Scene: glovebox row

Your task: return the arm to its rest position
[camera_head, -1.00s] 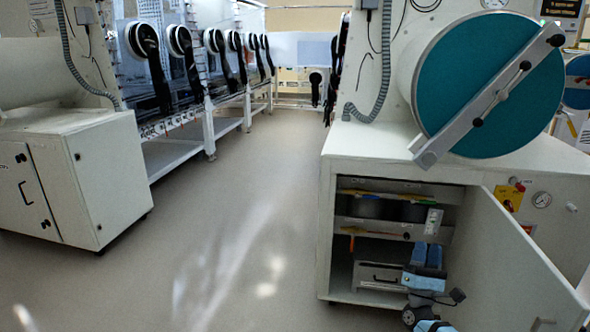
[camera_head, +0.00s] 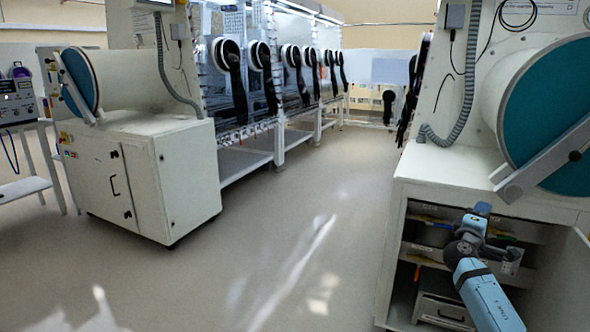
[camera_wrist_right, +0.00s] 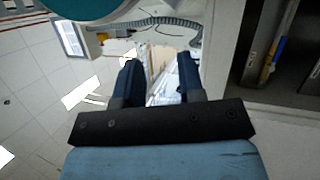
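My right arm (camera_head: 485,295) comes in from the bottom right in the head view. Its gripper (camera_head: 481,210) is small there, in front of the upper part of an open cabinet (camera_head: 392,250). In the right wrist view the two dark blue fingers of the right gripper (camera_wrist_right: 160,78) stand apart with nothing between them. Background shows through the gap. Whether the gripper touches the cabinet cannot be told from the head view. My left gripper is in neither view.
The cabinet's open door (camera_head: 560,285) stands right of my arm. A teal round hatch (camera_head: 555,115) with a grey bar juts out above. A drawer unit (camera_head: 440,312) sits inside, low down. A white cabinet (camera_head: 185,180) stands at left. The floor (camera_head: 285,240) between is clear.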

